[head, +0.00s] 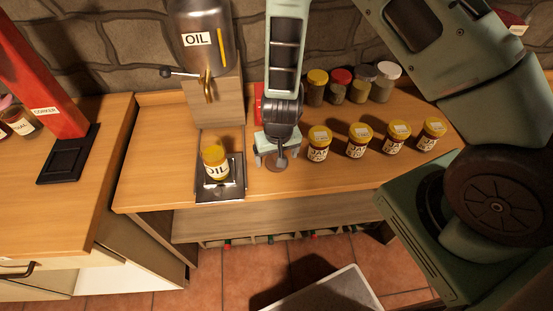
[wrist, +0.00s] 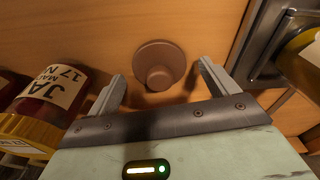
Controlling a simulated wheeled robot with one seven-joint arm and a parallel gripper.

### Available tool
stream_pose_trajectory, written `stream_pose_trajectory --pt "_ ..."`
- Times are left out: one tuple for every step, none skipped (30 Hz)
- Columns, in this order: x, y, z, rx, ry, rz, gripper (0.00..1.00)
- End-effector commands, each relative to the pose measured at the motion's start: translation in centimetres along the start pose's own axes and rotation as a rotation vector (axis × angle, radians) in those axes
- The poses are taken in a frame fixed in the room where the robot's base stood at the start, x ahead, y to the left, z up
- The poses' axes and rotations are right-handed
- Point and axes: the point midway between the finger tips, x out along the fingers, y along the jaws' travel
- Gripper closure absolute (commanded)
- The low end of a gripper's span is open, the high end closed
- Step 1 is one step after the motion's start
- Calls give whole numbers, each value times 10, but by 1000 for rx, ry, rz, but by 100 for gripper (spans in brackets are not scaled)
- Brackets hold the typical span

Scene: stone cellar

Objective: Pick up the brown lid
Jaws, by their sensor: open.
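The brown lid (wrist: 158,62) is a round disc with a raised knob, lying on the wooden counter. In the wrist view it sits just beyond and between the fingertips of my gripper (wrist: 160,76). In the head view the lid (head: 278,163) shows partly, below my gripper (head: 275,157), which hides some of it. My gripper points down and is open, with nothing held between its fingers. How much height is left between the fingertips and the lid, I cannot tell.
Several yellow-lidded jam jars (head: 359,140) stand right of my gripper. A jar labelled OIL (head: 215,163) stands on a dark metal tray (head: 220,194) to the left, below the oil tank (head: 203,40). Spice jars (head: 338,88) stand behind. A red corker (head: 45,95) stands far left.

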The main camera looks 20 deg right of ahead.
Motion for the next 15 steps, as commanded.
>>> stream_pose_trajectory --pt "2 0 0 0 -1 0 14" --pt "2 0 0 0 0 0 14" --pt "3 0 0 -1 0 0 14" --pt "3 0 0 -1 0 0 14" --pt "3 0 0 -1 0 0 14" --pt "2 0 0 -1 0 0 14" --pt "2 0 0 -1 0 0 14" --pt "2 0 0 -1 0 0 14" --pt "2 0 0 -1 0 0 25" --pt "2 0 0 -1 0 0 33" --pt "2 0 0 -1 0 0 42" --pt "2 0 0 -1 0 0 53" --pt "2 0 0 -1 0 0 61" --pt "2 0 0 -1 0 0 62" --pt "2 0 0 -1 0 0 62"
